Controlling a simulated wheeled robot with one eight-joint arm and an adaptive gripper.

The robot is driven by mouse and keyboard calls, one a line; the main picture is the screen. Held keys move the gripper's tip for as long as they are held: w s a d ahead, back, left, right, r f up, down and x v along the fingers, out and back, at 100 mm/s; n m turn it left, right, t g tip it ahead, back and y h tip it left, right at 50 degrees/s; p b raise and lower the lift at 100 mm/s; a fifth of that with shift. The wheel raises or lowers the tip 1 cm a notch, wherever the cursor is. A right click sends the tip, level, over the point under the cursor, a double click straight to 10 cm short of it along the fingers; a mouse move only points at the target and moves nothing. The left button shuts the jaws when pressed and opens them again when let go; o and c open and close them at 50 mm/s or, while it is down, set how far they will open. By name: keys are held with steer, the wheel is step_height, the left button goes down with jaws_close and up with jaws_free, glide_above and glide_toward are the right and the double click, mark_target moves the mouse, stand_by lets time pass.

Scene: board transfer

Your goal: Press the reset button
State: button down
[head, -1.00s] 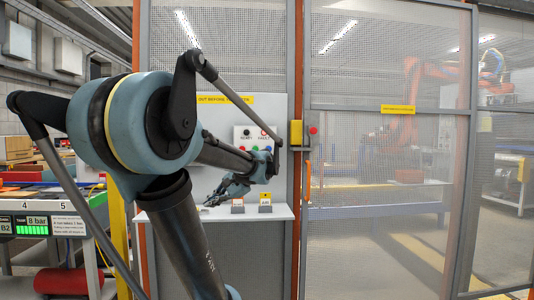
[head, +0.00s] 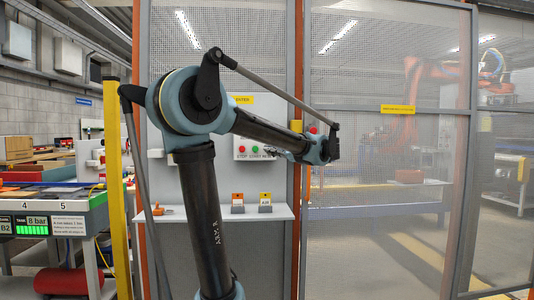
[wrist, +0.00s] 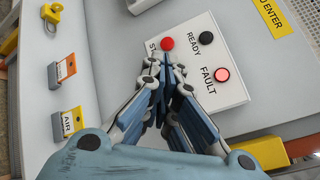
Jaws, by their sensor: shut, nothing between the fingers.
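The white control panel (head: 240,157) is on the grey cabinet face. The red button (wrist: 167,43), the dark READY lamp (wrist: 206,38) and the lit red FAULT lamp (wrist: 222,74) show there. Contact with the panel cannot be told.
A shelf below the panel carries an orange-tagged holder (head: 238,205), a yellow AIR holder (head: 265,203) and a padlock (wrist: 52,12). A yellow post (head: 115,190) stands left. A mesh fence (head: 390,180) stands right, with an orange robot (head: 398,130) behind it.

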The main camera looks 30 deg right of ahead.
steer(key=shift+d+r, duration=0.1)
steer(key=shift+d, duration=0.05)
steer(key=w+d, duration=0.3)
steer(key=w, duration=0.5)
steer(key=shift+d, duration=0.15)
stand_by(0.4)
steer(key=shift+w, duration=0.1)
stand_by(1.3)
steer(key=shift+w+d, duration=0.2)
steer(key=shift+w, duration=0.05)
steer(key=shift+w+d, duration=0.15)
steer(key=shift+w, duration=0.25)
stand_by(0.9)
steer(key=shift+s, duration=0.15)
stand_by(0.3)
steer(key=shift+s+a, duration=0.35)
steer(key=shift+s, duration=0.3)
